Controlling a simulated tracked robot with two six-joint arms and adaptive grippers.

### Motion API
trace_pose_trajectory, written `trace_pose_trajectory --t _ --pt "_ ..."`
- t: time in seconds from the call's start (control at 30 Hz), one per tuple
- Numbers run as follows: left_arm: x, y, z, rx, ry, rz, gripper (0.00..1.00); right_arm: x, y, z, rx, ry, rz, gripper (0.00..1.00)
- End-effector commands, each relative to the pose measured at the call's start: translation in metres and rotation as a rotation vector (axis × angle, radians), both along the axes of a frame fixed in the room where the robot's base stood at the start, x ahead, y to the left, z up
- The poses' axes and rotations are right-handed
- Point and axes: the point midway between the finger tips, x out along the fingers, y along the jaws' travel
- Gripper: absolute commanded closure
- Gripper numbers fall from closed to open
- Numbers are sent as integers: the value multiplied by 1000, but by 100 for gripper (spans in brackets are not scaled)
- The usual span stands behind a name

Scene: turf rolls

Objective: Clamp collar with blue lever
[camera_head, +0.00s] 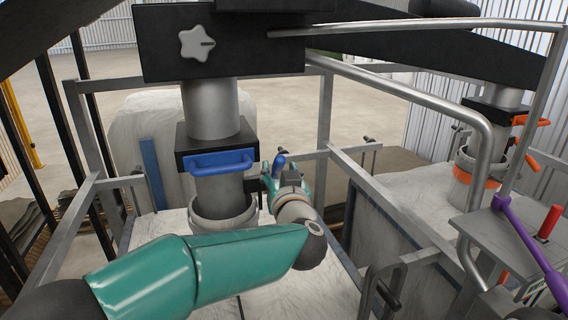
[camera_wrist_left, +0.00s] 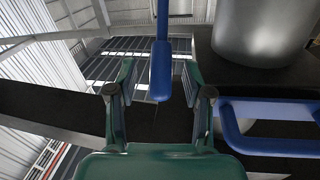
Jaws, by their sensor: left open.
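The black clamp collar (camera_head: 182,163) sits around a grey vertical pipe in the head view, with a fixed blue handle (camera_head: 222,162) on its front. The blue lever (camera_head: 279,162) stands at the collar's right side. My left gripper (camera_head: 281,180) is at the lever, with its arm crossing the foreground. In the left wrist view the lever (camera_wrist_left: 161,70) shows between the two open green fingers (camera_wrist_left: 160,88), with gaps on both sides. The blue handle (camera_wrist_left: 270,125) is to the right of the fingers there. My right gripper is not in view.
A second pipe with an orange-handled collar (camera_head: 488,150) stands at the right. A bent grey rail (camera_head: 430,92) and metal frames surround the white bags (camera_head: 395,185). A purple lever (camera_head: 527,240) and a red grip (camera_head: 549,222) are at the right edge. A black beam (camera_head: 225,50) spans above.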

Motion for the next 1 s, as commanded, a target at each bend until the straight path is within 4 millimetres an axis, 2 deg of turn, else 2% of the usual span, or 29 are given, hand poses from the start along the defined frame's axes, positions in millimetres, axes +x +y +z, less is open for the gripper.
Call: trace_pose_trajectory --t 0.1,0.2,0.57,0.87,1.0 --pt "16 4 0 0 1 1 49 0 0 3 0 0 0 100" --pt "23 6 0 0 1 2 49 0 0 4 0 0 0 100" --pt "27 7 0 0 0 0 49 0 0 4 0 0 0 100" --pt "27 6 0 0 0 0 98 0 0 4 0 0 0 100" --pt "27 6 0 0 0 -1 100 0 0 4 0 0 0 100"
